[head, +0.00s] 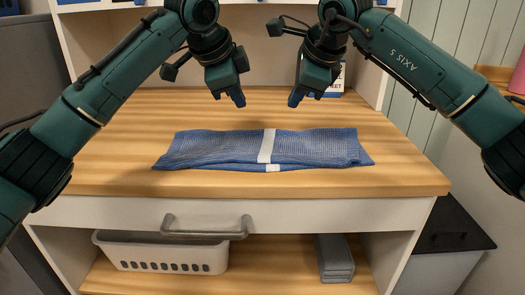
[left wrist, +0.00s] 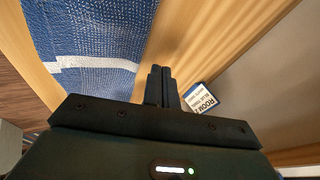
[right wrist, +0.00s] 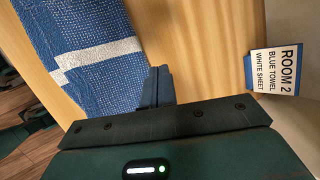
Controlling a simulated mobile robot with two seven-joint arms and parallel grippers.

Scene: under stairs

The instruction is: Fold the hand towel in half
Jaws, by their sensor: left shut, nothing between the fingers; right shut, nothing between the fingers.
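The blue hand towel (head: 215,149) lies on the wooden counter near its front edge, as a long flat strip with layers showing along the front. A white stripe crosses its middle. The towel also shows in the left wrist view (left wrist: 98,25) and in the right wrist view (right wrist: 60,28). My left gripper (head: 239,101) is shut and empty, above the counter behind the towel. My right gripper (head: 294,101) is shut and empty, also above and behind the towel, to the right. Neither gripper touches the towel.
A card (right wrist: 272,72) reading "ROOM 2 BLUE TOWEL WHITE SHEET" stands at the back of the wooden counter (head: 115,160). Below are a drawer with a grey handle (head: 205,235), a white basket (head: 160,254) and a folded grey item (head: 335,262). The counter is clear either side of the towel.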

